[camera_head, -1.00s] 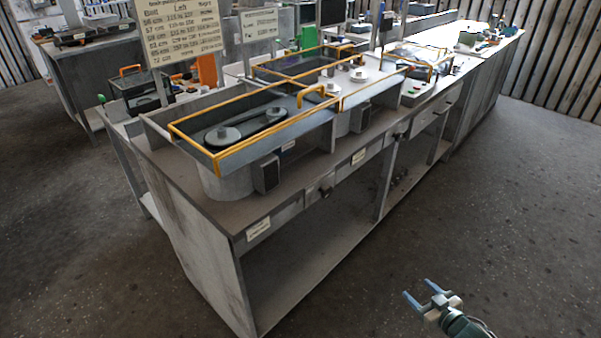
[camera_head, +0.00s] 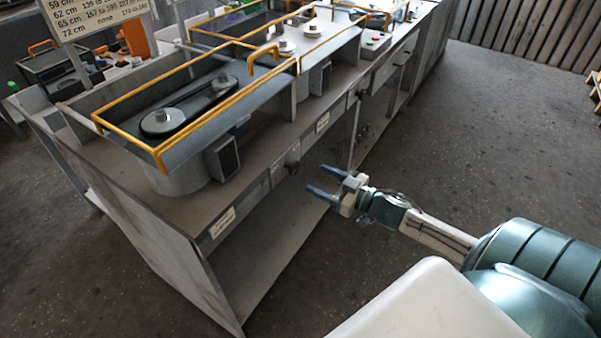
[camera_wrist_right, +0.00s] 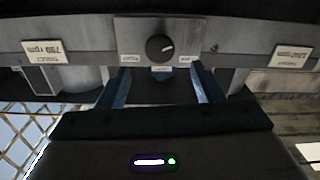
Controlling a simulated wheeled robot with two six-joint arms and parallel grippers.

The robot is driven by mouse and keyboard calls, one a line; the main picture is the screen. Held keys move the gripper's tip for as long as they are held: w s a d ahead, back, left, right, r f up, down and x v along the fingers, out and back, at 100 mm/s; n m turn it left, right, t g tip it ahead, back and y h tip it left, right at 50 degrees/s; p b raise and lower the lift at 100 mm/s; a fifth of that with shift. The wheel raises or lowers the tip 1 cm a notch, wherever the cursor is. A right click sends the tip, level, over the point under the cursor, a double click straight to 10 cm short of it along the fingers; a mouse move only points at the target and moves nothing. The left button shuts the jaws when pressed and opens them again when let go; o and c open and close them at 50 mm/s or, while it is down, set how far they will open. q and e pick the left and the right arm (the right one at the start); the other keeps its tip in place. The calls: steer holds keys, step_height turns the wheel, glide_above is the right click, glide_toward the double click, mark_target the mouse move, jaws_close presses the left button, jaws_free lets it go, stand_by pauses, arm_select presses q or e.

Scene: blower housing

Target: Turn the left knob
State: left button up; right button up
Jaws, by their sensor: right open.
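The left knob (camera_head: 292,168) is a small dark knob on the front edge of the near workbench, under the near belt unit. In the right wrist view the knob (camera_wrist_right: 159,47) is round and black with a pale pointer mark, on a grey plate. My right gripper (camera_head: 317,180) is open and empty, its blue fingers pointing at the bench front, just right of the knob. In the right wrist view the two fingers (camera_wrist_right: 160,72) stand apart, one either side below the knob, and do not touch it. My left gripper is out of view.
The workbench (camera_head: 140,235) carries belt units with yellow guard frames (camera_head: 135,136) and has an open lower shelf. Another knob (camera_head: 361,94) sits farther along its front. White labels flank the left knob. The floor (camera_head: 480,130) to the right is clear.

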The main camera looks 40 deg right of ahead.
mark_target(296, 168)
steer(key=x, duration=0.1)
steer(key=p+x, duration=0.1)
steer(key=x, duration=0.1)
steer(key=p+x, duration=0.1)
steer(key=x, duration=0.1)
steer(key=shift+r, duration=0.3)
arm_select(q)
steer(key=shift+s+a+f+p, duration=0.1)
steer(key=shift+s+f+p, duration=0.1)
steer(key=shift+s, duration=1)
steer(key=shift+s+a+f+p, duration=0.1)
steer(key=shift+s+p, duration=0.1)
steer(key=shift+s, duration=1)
arm_select(e)
steer(key=shift+w+a+f, duration=0.1)
steer(key=shift+w+a, duration=0.05)
steer(key=shift+w, duration=0.25)
steer(key=shift+w+a+f, duration=0.1)
steer(key=shift+w+a, duration=0.05)
steer(key=shift+w, duration=0.25)
steer(key=c, duration=1)
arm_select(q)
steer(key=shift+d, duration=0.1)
arm_select(e)
steer(key=shift+o, duration=0.2)
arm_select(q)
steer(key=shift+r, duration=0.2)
arm_select(e)
steer(key=shift+n, duration=0.3)
